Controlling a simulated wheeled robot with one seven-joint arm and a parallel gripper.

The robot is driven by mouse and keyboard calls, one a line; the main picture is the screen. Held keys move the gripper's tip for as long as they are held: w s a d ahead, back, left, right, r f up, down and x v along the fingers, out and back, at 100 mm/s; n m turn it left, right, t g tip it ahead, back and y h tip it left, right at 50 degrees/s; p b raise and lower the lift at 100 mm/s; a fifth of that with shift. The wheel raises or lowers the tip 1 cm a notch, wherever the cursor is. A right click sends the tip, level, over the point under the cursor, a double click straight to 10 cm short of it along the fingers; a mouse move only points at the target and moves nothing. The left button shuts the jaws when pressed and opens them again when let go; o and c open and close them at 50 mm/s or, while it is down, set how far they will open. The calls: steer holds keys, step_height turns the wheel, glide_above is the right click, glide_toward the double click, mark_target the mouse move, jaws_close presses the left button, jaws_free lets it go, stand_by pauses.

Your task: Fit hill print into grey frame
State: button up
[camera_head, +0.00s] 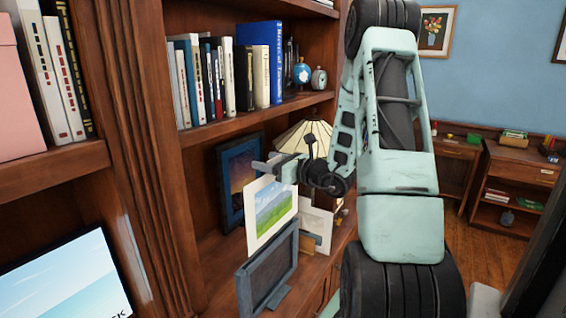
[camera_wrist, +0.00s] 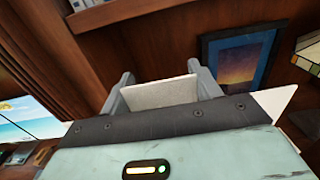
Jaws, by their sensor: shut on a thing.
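The hill print (camera_head: 271,212), a green hill under blue sky with a wide white border, hangs upright from my gripper (camera_head: 279,166) in the head view. The gripper is shut on its top edge. In the wrist view, a pale part of the print (camera_wrist: 160,93) shows between the two grey fingers of my gripper (camera_wrist: 161,78). The grey frame (camera_head: 285,250) stands upright on the shelf, with a dark inner panel. The print is above and behind it in the picture, its lower edge close to the frame's top. I cannot tell whether they touch.
A dark blue frame with a sunset picture (camera_head: 240,178) leans at the shelf's back; it also shows in the wrist view (camera_wrist: 243,60). A pale framed picture (camera_head: 317,224) and a lamp (camera_head: 305,138) stand to the right. Books (camera_head: 262,62) fill the shelf above.

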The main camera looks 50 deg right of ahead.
steer(key=shift+w+a+r+p, duration=0.15)
steer(key=shift+w+r+p, duration=0.35)
steer(key=shift+r, duration=0.15)
steer(key=shift+w+a+r+p, duration=0.15)
steer(key=shift+w+r+p, duration=0.25)
steer(key=shift+r, duration=0.2)
steer(key=shift+b, duration=0.35)
step_height(320, 180, down, 6)
steer(key=b, duration=0.5)
steer(key=shift+r+b, duration=0.1)
steer(key=shift+b, duration=0.7)
stand_by(0.7)
